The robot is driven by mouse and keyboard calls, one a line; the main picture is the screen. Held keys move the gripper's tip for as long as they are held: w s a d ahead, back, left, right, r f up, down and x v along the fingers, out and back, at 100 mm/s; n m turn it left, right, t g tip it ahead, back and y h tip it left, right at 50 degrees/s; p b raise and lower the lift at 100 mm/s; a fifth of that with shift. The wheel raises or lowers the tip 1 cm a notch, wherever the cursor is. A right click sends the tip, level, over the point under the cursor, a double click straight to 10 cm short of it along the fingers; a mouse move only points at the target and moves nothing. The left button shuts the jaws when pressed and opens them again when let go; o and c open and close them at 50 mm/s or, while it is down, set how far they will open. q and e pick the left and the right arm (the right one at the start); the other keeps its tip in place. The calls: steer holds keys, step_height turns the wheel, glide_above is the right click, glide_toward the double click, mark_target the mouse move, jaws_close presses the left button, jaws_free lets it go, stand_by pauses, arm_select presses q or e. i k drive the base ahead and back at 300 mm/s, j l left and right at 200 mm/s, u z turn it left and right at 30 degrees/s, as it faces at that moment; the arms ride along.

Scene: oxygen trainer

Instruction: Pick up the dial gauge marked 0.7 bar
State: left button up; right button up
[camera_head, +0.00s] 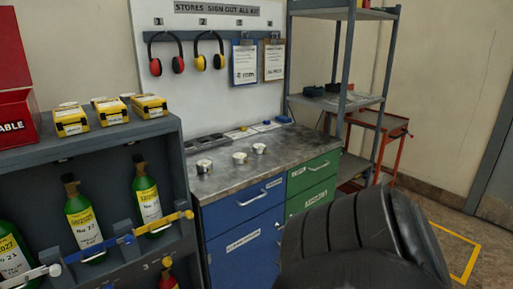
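Three small round gauge-like items with pale bodies stand in a slanting row on the grey metal worktop (225,179). The left one (204,166) is nearest the front left, the middle one (239,158) is a little farther back, and the right one (259,148) is farthest back. They stand apart from each other. Their markings are too small to read, so I cannot tell which is marked 0.7 bar. Neither gripper shows. A large dark ribbed part, seemingly of my own arm, fills the lower right and hides some of the floor and green drawers.
A grey rack (105,143) with green cylinders (146,197) and yellow boxes (150,106) stands left of the worktop. Shallow dark trays (208,142) line the worktop's back edge. A metal shelf unit (345,100) stands right. The worktop's front is clear.

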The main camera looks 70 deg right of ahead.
mark_target(258, 147)
steer(key=z, duration=2.25)
steer(key=u, duration=0.35)
steer(key=i+l+u, duration=0.1)
steer(key=u, duration=0.25)
steer(key=i+l+u, duration=0.1)
steer(key=u, duration=0.25)
steer(key=l+u, duration=0.3)
steer(key=i+l+u, duration=0.2)
steer(key=l, duration=0.25)
steer(key=l+u, duration=0.2)
steer(key=l, duration=0.25)
